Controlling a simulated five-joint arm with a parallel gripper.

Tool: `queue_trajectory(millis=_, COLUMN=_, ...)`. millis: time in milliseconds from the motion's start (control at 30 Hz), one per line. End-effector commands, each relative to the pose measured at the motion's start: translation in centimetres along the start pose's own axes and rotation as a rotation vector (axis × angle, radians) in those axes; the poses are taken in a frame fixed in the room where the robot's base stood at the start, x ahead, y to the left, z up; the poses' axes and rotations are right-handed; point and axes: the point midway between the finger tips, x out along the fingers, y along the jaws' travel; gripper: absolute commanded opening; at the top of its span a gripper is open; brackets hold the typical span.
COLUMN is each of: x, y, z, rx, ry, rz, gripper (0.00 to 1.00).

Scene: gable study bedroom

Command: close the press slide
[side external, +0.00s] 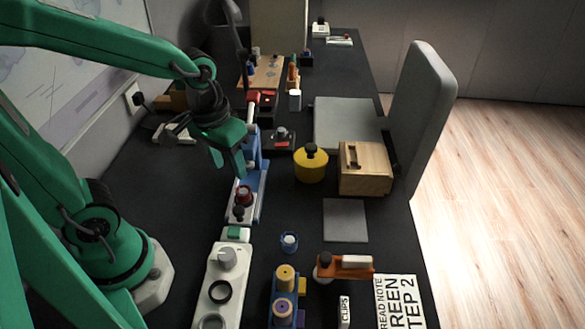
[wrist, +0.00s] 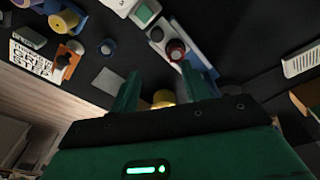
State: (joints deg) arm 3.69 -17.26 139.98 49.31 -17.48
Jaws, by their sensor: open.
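The press (side external: 262,184) is a long blue frame on the dark table, left of centre in the side view. Near its front end sits a light slide plate (side external: 241,213) with a red-rimmed knob (side external: 244,194) and a dark knob. In the wrist view the red knob (wrist: 176,48) and blue frame (wrist: 199,61) show just ahead of the fingers. My gripper (side external: 237,172) hangs over the blue frame, behind the red knob, pointing down. In the wrist view my gripper (wrist: 162,75) has its two green fingers apart with nothing held. The press's far part is partly hidden by my gripper.
A yellow canister (side external: 311,167) and a wooden box (side external: 365,170) stand right of the press. A white panel with round knobs (side external: 222,285) lies in front of it. A grey square pad (side external: 345,220) and a small blue-rimmed jar (side external: 289,242) are at front right. Open table lies left.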

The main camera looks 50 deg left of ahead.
Motion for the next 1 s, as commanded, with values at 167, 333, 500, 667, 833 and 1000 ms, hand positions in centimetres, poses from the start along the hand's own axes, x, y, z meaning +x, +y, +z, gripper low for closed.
queue_trajectory(millis=167, x=2.5, y=0.4, z=0.1, rx=-0.058, ry=-0.086, rz=-0.029, gripper=0.47)
queue_trajectory(millis=333, x=3.7, y=0.6, z=0.3, rx=-0.09, ry=-0.123, rz=-0.045, gripper=0.47)
queue_trajectory(millis=500, x=4.0, y=0.6, z=0.3, rx=-0.097, ry=-0.131, rz=-0.049, gripper=0.47)
queue_trajectory(millis=667, x=4.1, y=0.6, z=0.3, rx=-0.096, ry=-0.131, rz=-0.049, gripper=0.47)
queue_trajectory(millis=833, x=4.8, y=0.6, z=0.5, rx=-0.096, ry=-0.133, rz=-0.049, gripper=0.47)
queue_trajectory(millis=1000, x=6.3, y=0.5, z=0.7, rx=-0.096, ry=-0.135, rz=-0.05, gripper=0.47)
